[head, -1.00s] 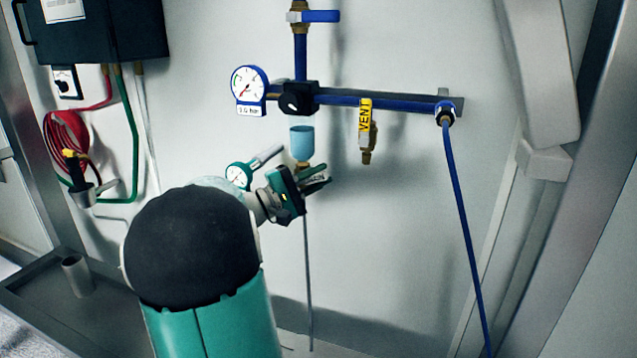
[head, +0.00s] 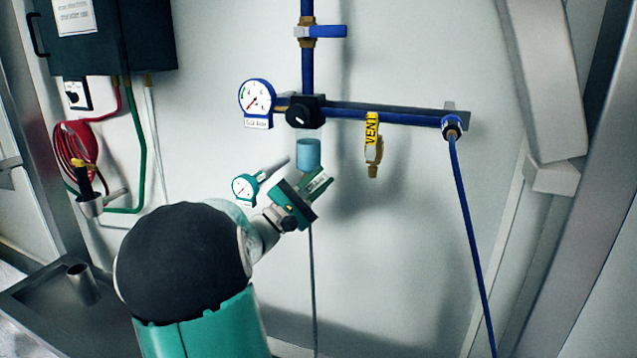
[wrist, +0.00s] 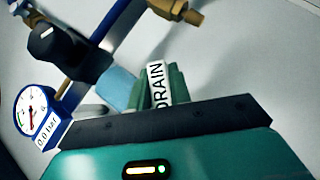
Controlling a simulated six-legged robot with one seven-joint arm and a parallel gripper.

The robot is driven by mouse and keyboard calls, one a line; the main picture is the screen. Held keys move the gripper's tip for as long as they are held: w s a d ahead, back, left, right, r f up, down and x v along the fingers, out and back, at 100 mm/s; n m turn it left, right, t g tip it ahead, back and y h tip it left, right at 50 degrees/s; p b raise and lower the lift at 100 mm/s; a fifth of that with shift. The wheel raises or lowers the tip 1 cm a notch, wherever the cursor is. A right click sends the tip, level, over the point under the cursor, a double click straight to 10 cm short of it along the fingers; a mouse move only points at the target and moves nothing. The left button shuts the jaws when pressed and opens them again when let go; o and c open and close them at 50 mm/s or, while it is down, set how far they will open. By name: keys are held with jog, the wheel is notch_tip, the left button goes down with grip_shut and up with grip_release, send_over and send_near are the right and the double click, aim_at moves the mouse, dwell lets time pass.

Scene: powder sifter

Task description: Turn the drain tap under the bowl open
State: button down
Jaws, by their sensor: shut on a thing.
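The light blue bowl (head: 308,155) hangs below the black regulator knob (head: 303,111). It also shows in the wrist view (wrist: 115,88), partly behind my gripper. My gripper (head: 318,183) is just under the bowl with its green fingers tilted up to the right. In the wrist view the fingers (wrist: 160,88) are shut on the drain tap, whose white tag (wrist: 157,86) reads DRAIN. The tap's body is hidden by the fingers and the gripper housing. A thin drain tube (head: 313,290) runs straight down below.
The gauge (head: 257,98) and blue pipe (head: 370,114) are above my gripper. The yellow-tagged VENT valve (head: 372,150) hangs to the right, and a blue hose (head: 470,235) runs down. A dark box (head: 110,35) and red hose coil (head: 77,145) are at left. The wall right of my gripper is clear.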

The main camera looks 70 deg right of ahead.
jog(key=shift+w+f, duration=0.1)
jog(key=c, duration=1.3)
grip_release()
